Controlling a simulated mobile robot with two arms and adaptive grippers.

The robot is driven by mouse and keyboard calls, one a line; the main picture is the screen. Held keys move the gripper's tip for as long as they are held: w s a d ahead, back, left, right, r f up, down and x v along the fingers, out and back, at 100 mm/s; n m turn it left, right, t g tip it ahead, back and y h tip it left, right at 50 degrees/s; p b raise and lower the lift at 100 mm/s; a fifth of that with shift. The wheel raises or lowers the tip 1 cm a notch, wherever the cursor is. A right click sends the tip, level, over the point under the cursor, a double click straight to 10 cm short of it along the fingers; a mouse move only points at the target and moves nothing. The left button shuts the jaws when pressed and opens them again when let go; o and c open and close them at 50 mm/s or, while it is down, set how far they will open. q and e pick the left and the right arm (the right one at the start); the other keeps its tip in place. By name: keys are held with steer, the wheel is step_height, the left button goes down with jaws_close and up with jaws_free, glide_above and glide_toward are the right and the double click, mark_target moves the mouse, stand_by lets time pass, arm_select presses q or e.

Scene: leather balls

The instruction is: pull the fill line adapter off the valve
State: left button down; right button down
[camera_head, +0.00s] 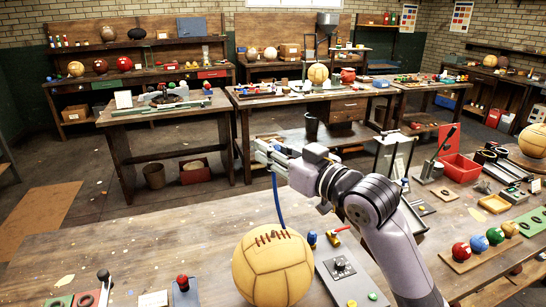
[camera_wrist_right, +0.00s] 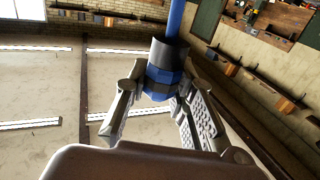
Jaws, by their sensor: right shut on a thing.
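My right gripper (camera_head: 264,150) is raised above the front bench, over the tan laced ball (camera_head: 272,270). In the right wrist view, my right gripper (camera_wrist_right: 158,92) is shut around the fill line adapter (camera_wrist_right: 168,55), a black sleeve with a blue collar. A blue hose (camera_wrist_right: 176,17) leads from its far end. In the head view the blue hose (camera_head: 277,200) hangs from the gripper and passes out of sight behind the ball's top. A fitting with a red handle (camera_head: 338,233), perhaps the valve, is right of the ball, apart from the gripper. My left gripper is not in view.
A blue-capped part (camera_head: 312,238) and a grey control panel (camera_head: 345,268) are beside the ball. Several coloured balls (camera_head: 478,243) sit on a wooden strip at right. A red bin (camera_head: 460,168) is farther back.

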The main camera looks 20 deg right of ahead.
steer(key=shift+f+b, duration=3.85)
steer(key=shift+f, duration=2.55)
